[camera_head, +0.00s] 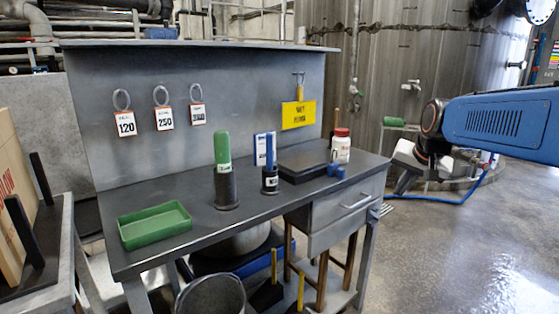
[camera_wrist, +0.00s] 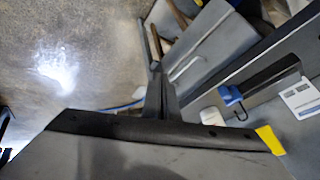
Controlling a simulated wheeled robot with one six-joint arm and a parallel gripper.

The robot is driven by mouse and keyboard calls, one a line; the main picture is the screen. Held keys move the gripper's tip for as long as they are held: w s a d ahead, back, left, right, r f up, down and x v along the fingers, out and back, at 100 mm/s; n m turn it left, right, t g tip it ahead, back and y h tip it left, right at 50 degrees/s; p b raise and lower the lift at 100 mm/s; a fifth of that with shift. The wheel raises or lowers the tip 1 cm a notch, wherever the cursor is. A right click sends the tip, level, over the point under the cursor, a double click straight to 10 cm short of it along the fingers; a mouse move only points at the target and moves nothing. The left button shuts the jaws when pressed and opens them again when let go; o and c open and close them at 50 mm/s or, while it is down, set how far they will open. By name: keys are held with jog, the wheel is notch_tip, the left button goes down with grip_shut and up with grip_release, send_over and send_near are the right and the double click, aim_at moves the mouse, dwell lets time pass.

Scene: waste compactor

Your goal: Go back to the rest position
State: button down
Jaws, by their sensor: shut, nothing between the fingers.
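My blue arm (camera_head: 500,125) reaches in from the right side of the head view. My gripper (camera_head: 402,186) hangs from its end, pointing down and left, in the air to the right of the workbench (camera_head: 140,258). It is shut and empty. In the wrist view my gripper (camera_wrist: 158,75) shows as dark closed fingers in the middle, with the bench's drawer side behind them. No object touches it.
On the bench are a green tray (camera_head: 155,226), a green-handled tool (camera_head: 223,160), a blue-handled tool (camera_head: 270,165), a black box (camera_head: 303,166) and a white bottle with a red cap (camera_head: 341,148). A bucket (camera_head: 211,296) stands below. The floor (camera_head: 470,255) at right is clear.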

jog(key=s+a+f+n, duration=0.1)
jog(key=s+f, duration=0.4)
jog(key=s, duration=0.5)
jog(key=s+a+f+n+g, duration=0.1)
jog(key=s+a+f+n, duration=0.1)
jog(key=s+f, duration=0.3)
jog(key=s+a+f+n, duration=0.2)
jog(key=s+f, duration=0.3)
jog(key=s, duration=0.9)
jog(key=shift+s+n+g, duration=0.3)
jog(key=shift+s+n, duration=0.05)
jog(key=shift+n, duration=0.05)
